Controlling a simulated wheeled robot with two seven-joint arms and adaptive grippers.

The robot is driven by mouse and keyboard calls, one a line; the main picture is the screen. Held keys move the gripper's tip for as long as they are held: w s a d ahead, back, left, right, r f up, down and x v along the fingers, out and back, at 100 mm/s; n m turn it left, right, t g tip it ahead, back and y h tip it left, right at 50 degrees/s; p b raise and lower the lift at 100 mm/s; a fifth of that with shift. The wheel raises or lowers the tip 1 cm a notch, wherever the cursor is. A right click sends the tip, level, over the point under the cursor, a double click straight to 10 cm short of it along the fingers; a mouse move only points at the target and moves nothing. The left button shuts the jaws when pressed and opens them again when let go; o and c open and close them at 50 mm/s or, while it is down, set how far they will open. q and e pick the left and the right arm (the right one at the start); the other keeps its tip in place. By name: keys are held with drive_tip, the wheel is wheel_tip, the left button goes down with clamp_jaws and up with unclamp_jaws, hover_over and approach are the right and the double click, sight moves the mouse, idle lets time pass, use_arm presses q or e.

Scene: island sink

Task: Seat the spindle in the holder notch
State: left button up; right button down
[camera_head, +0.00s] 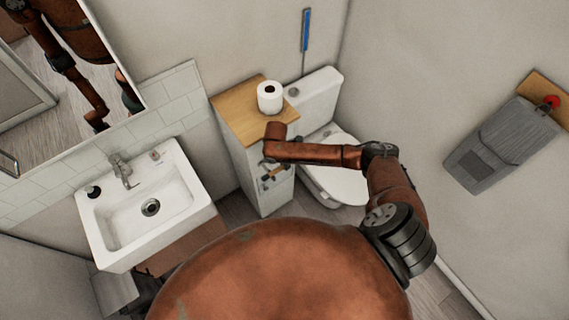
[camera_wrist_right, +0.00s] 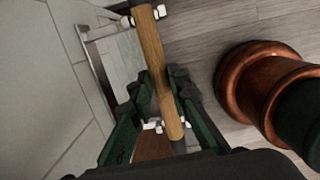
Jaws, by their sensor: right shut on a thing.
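The spindle is a wooden rod (camera_wrist_right: 152,50) with a dark end, running lengthwise through the right wrist view. My right gripper (camera_wrist_right: 160,92) has its green fingers on either side of the rod and is shut on it. Bright metal holder parts (camera_wrist_right: 159,12) show beside the rod's far end, and more bright metal shows near its lower end. I cannot tell whether the rod rests in a notch. In the head view my right arm reaches to the cabinet front, where small metal parts (camera_head: 275,173) show; the gripper is mostly hidden there. My left gripper is not in view.
A white cabinet with a wooden top (camera_head: 238,112) carries a paper roll (camera_head: 269,97). The toilet (camera_head: 335,180) stands close on its right, under my forearm. A sink (camera_head: 150,206) is at left, below a mirror (camera_head: 60,75).

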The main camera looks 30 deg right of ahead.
sight(281, 167)
drive_tip(key=shift+f, duration=0.15)
drive_tip(key=c, duration=1.8)
unclamp_jaws()
drive_tip(key=r, duration=0.4)
drive_tip(key=a+r, duration=0.1)
drive_tip(key=r, duration=0.7)
drive_tip(key=shift+s+a+r+p, duration=0.1)
drive_tip(key=shift+a+r+p, duration=0.05)
drive_tip(key=shift+a+p, duration=0.25)
